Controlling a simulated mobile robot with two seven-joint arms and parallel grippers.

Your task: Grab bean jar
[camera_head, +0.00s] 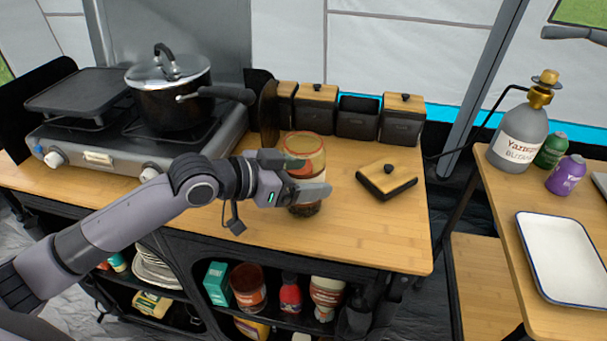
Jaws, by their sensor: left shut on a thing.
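A jar (303,143) with an orange-red rim and a clear body stands upright on the wooden counter, right of the stove. Dark contents show at its bottom, below my gripper. My left gripper (312,191) comes in from the left and is shut on the jar at mid-height. The fingers and wrist hide the jar's middle, so its label cannot be read. The jar's base appears to be at the counter's surface; I cannot tell whether it touches. My right gripper is not in view.
Dark canisters (401,120) with wooden lids line the counter's back; one is open. A loose wooden lid (387,180) lies right of the jar. A black pot (171,98) sits on the stove (113,152). A side table holds a gas bottle (519,137) and white tray (523,220).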

